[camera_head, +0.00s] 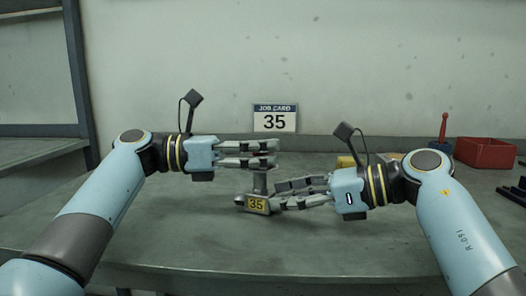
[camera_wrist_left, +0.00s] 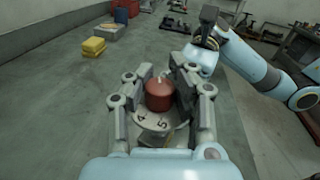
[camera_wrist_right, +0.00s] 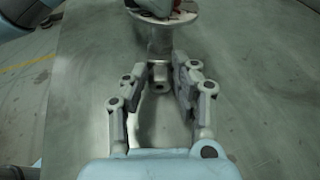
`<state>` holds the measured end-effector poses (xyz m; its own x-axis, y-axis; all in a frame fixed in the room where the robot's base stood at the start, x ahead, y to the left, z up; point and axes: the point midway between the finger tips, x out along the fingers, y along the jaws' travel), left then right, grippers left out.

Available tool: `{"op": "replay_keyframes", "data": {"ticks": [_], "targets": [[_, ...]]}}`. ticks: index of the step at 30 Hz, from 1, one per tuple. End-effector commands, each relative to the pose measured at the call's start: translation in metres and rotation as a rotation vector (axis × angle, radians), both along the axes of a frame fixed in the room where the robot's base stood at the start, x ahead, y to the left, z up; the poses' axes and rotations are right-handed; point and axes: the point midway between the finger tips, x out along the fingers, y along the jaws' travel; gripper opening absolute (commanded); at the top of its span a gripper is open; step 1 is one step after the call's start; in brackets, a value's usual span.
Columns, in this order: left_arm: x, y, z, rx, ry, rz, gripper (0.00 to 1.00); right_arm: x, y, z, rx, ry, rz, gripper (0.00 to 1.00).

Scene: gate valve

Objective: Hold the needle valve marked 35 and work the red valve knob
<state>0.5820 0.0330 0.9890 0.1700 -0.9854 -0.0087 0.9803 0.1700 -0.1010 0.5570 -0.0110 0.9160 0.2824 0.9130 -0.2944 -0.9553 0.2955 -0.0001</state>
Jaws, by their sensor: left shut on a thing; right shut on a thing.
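The needle valve (camera_head: 260,183) stands upright over the table, with a yellow tag (camera_head: 256,205) reading 35 on its grey body. My right gripper (camera_head: 278,196) is shut on the valve's body low down, from the right. In the right wrist view, the valve body (camera_wrist_right: 159,72) sits between the fingertips below a round plate (camera_wrist_right: 158,20). A dial plate (camera_wrist_left: 151,122) with numerals shows under the knob.
A job card (camera_head: 274,118) reading 35 stands at the back wall. A red bin (camera_head: 487,153) and a red-handled tool (camera_head: 443,128) are at the back right. A yellow block (camera_wrist_left: 93,46) lies beyond the grippers. The front of the table is clear.

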Motion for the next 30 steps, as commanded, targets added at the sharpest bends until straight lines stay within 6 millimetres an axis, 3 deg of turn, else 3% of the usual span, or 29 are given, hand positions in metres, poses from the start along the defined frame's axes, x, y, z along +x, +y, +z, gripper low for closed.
{"op": "replay_keyframes", "data": {"ticks": [30], "targets": [[-0.0003,0.0012,-0.0028,0.051,-0.009,0.453,0.0,0.0,-0.001,-0.002,-0.003,0.003,-0.002,0.08]]}}
